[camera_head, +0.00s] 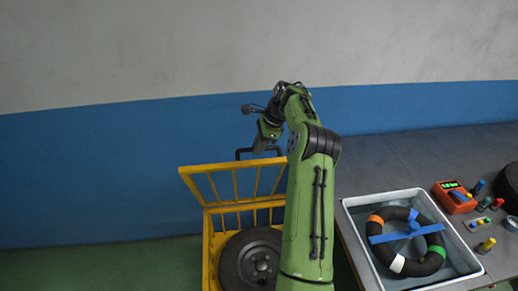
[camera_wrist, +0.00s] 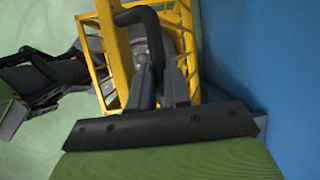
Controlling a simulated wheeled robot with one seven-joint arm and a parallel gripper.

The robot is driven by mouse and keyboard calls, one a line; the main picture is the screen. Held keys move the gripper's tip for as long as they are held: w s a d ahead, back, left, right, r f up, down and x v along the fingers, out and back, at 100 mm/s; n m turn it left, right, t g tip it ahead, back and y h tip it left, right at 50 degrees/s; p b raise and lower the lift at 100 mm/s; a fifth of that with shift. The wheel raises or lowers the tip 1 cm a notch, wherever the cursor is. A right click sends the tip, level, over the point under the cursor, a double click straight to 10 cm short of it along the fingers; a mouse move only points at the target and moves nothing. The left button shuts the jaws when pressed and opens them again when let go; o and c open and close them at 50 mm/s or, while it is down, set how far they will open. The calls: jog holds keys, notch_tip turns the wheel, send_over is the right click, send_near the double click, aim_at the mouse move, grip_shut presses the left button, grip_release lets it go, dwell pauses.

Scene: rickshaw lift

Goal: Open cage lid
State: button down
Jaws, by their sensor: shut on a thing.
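The yellow barred cage (camera_head: 208,250) stands on the floor left of my arm, with a dark wheel (camera_head: 243,262) inside. Its yellow lid (camera_head: 210,166) is raised and tilted up at the back, leaving the cage top open. A black handle (camera_head: 242,153) sticks up from the lid's upper bar. My gripper (camera_head: 262,147) is at this handle, shut on it. In the wrist view, the bent black handle (camera_wrist: 138,14) runs down to my two fingers (camera_wrist: 160,75), beside the lid's yellow bar (camera_wrist: 112,45). My arm hides the cage's right side.
A blue and grey wall (camera_head: 90,170) stands close behind the cage. At right, a grey table (camera_head: 375,160) holds a grey bin (camera_head: 347,203) of water with a dark ring inside, an orange device (camera_head: 453,197) and several small coloured items. The floor left of the cage is clear.

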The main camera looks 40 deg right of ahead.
jog(key=shift+s+f, duration=0.1)
jog(key=shift+f, duration=0.3)
